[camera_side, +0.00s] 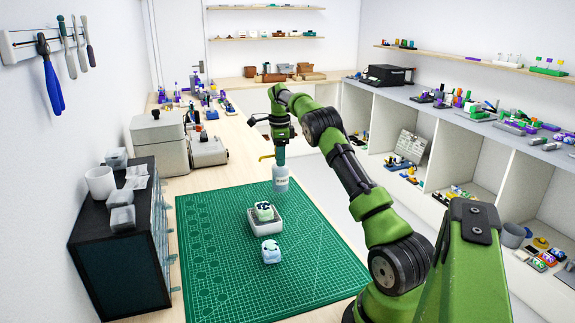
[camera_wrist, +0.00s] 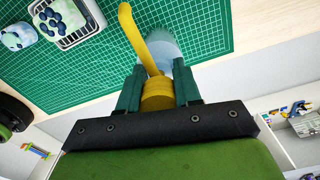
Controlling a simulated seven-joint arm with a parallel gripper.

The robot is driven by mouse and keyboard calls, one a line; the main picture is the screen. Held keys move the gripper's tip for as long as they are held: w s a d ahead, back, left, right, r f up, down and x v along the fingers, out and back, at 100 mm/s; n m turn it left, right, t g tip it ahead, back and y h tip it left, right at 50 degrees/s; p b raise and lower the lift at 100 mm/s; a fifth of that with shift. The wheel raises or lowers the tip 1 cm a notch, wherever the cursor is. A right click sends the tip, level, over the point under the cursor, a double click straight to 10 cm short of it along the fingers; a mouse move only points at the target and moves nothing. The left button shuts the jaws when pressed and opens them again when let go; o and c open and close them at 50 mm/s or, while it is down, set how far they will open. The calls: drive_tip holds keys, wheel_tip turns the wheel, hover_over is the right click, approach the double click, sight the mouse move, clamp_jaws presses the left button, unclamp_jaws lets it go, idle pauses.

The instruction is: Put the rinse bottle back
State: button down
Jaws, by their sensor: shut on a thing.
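The pale bottle body (camera_wrist: 165,48) is partly hidden behind the spout and cap. The bottle is over the far right part of the green cutting mat (camera_side: 215,270); I cannot tell whether its base touches the mat.
A white tray (camera_side: 265,228) on the mat holds a pale piece with dark marks (camera_side: 264,211). Another pale piece (camera_side: 270,251) lies in front of it. A dark drawer cabinet (camera_side: 120,250) stands left, and beige machines (camera_side: 160,143) stand behind. The mat's near part is clear.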

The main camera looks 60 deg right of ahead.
sight(273, 173)
drive_tip(key=shift+w+d, duration=0.2)
drive_tip(key=shift+w, duration=0.1)
drive_tip(key=shift+f, duration=1.85)
drive_tip(key=c, duration=0.8)
unclamp_jaws()
drive_tip(key=shift+f, duration=0.1)
